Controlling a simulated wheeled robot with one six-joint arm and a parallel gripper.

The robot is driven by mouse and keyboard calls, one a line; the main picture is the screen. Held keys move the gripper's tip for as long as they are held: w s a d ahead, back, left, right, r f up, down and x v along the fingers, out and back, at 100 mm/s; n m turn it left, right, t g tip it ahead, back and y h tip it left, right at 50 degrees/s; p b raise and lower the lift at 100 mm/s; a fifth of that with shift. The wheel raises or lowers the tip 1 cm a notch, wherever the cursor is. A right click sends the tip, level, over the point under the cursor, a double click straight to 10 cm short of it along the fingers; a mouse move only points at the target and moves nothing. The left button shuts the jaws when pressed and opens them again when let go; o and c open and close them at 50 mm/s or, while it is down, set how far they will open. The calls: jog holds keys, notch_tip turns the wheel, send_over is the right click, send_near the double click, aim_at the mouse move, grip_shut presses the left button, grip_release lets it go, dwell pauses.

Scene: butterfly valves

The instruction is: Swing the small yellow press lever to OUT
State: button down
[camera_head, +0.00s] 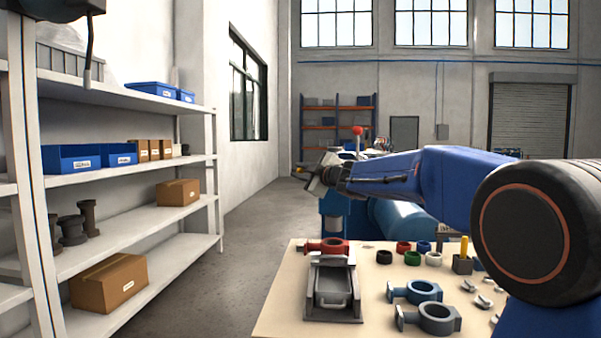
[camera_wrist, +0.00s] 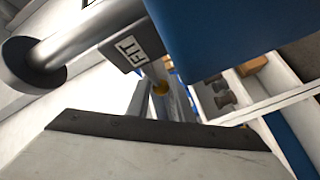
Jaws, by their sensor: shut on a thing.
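My gripper (camera_head: 318,180) is at the blue press (camera_head: 334,208), beyond the bench, and is shut on the press lever. The lever between the fingertips is mostly hidden and too small to make out in the head view. In the wrist view, a small yellow round part (camera_wrist: 160,88) shows on a metal post, just below a grey block with a white FIT label (camera_wrist: 125,50). No OUT label can be read in either view.
A red-knobbed lever (camera_head: 357,131) stands up behind my gripper. In the wrist view, a grey bar with a dark round end (camera_wrist: 33,65) lies left of the label. The bench (camera_head: 277,311) holds a fixture, rings and valve bodies. Shelves (camera_head: 130,185) line the left wall, with clear floor between.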

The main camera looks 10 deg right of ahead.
jog(key=shift+s+d+f+n+g+y, duration=0.1)
jog(key=shift+s+d+n+g+y, duration=0.1)
jog(key=shift+s+n+g+y, duration=1.1)
jog(key=shift+s+d+f+n+g+y, duration=0.15)
jog(key=shift+s+n+g+y, duration=0.4)
jog(key=shift+n+g+y, duration=1.3)
jog(key=shift+s+d+r+n+g+y, duration=0.1)
jog(key=shift+s+d+n+g+y, duration=0.1)
jog(key=shift+s+n+g+y, duration=1.1)
jog(key=shift+w+g+y, duration=0.35)
jog(key=shift+g+y, duration=0.2)
jog(key=shift+g, duration=0.1)
jog(key=c, duration=1.6)
grip_release()
jog(key=shift+f, duration=0.1)
jog(key=shift+c, duration=0.2)
jog(key=shift+n, duration=0.25)
jog(key=v, duration=1.7)
jog(key=shift+s+d, duration=0.1)
jog(key=shift+d, duration=0.05)
